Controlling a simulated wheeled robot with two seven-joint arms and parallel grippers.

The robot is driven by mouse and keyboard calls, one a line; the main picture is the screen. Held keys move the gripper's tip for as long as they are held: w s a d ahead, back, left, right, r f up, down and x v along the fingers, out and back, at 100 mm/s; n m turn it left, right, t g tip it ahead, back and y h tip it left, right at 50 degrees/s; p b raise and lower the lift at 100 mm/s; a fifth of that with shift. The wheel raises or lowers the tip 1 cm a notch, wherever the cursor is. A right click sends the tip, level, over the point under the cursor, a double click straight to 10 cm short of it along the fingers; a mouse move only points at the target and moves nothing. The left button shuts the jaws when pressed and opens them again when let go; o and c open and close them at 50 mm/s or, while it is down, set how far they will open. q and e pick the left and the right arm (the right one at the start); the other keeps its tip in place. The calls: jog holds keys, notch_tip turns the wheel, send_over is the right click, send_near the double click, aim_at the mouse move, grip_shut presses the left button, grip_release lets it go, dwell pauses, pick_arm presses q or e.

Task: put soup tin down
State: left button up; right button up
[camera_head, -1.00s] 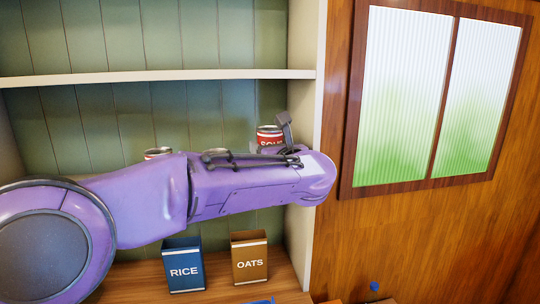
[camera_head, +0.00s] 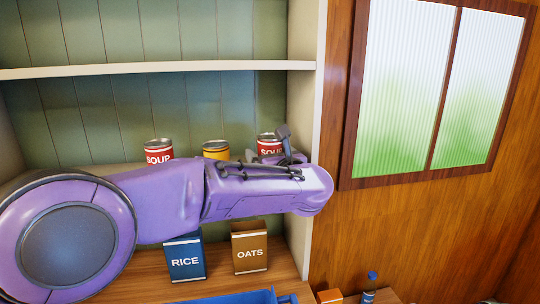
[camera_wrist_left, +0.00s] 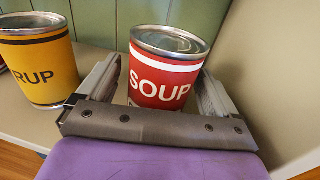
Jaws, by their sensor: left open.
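A red soup tin (camera_head: 268,146) stands upright at the right end of the middle shelf, near the side wall. My left gripper (camera_head: 284,150) is open around it; the purple wrist hides the tin's lower part in the head view. In the left wrist view the soup tin (camera_wrist_left: 163,75) stands between the two separated fingers (camera_wrist_left: 158,80); its base is hidden behind the gripper's palm. My right gripper is not in view.
A yellow syrup tin (camera_head: 216,151) stands left of the soup tin and shows in the wrist view (camera_wrist_left: 40,65). Another soup tin (camera_head: 158,152) is further left. Below are the rice box (camera_head: 184,262), oats box (camera_head: 249,250) and blue crate (camera_head: 240,298). The upper shelf (camera_head: 150,69) looks bare.

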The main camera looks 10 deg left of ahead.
pick_arm(q)
jog(key=shift+r, duration=0.2)
jog(key=shift+s+d+f, duration=0.15)
jog(key=shift+s+d, duration=0.05)
jog(key=shift+s, duration=0.05)
jog(key=b+v, duration=0.4)
jog(key=v, duration=0.7)
jog(key=shift+s, duration=0.25)
